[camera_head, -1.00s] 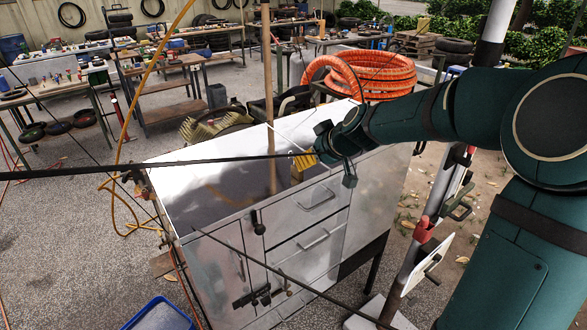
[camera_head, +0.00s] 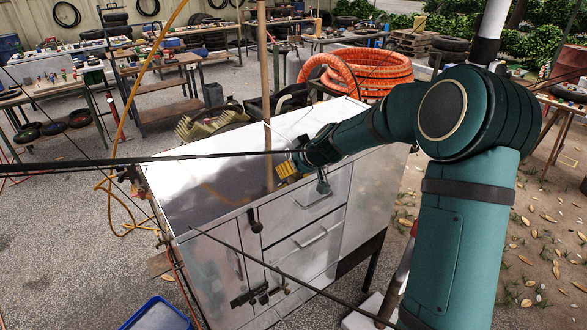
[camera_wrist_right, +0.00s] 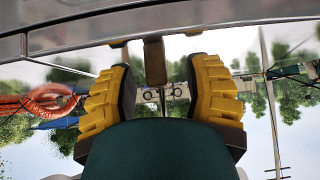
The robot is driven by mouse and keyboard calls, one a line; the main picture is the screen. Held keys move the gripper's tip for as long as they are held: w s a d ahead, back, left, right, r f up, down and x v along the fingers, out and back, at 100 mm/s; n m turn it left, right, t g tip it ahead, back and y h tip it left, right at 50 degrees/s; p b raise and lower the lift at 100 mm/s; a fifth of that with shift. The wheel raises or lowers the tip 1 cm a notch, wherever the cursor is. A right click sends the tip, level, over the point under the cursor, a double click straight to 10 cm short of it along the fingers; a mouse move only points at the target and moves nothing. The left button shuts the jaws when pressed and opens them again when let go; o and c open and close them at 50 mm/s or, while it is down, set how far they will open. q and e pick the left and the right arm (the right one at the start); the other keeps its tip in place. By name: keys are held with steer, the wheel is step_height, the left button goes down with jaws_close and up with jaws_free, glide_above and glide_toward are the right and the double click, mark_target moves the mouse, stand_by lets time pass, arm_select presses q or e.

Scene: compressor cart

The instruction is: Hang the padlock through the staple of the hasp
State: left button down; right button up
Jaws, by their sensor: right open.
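A dark padlock-like piece (camera_head: 254,222) hangs at the top front edge of the metal cart (camera_head: 215,270); it is too small to make out clearly. A dark hasp-like fitting (camera_head: 252,296) sits low on the cart's front, at the doors; its staple cannot be made out. My right gripper (camera_head: 287,170), with yellow fingers, is by the cart's top front edge, right of the hanging piece. In the right wrist view the right gripper (camera_wrist_right: 157,88) is open, with a brownish block (camera_wrist_right: 154,62) beyond and between its fingers, not visibly gripped. My left gripper is out of view.
A blue bin (camera_head: 158,314) stands at the lower left.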

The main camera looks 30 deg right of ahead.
jaws_close()
stand_by(0.3)
step_height(320, 180, up, 9)
steer(key=p, duration=0.2)
steer(key=shift+p, duration=0.3)
steer(key=shift+r, duration=0.55)
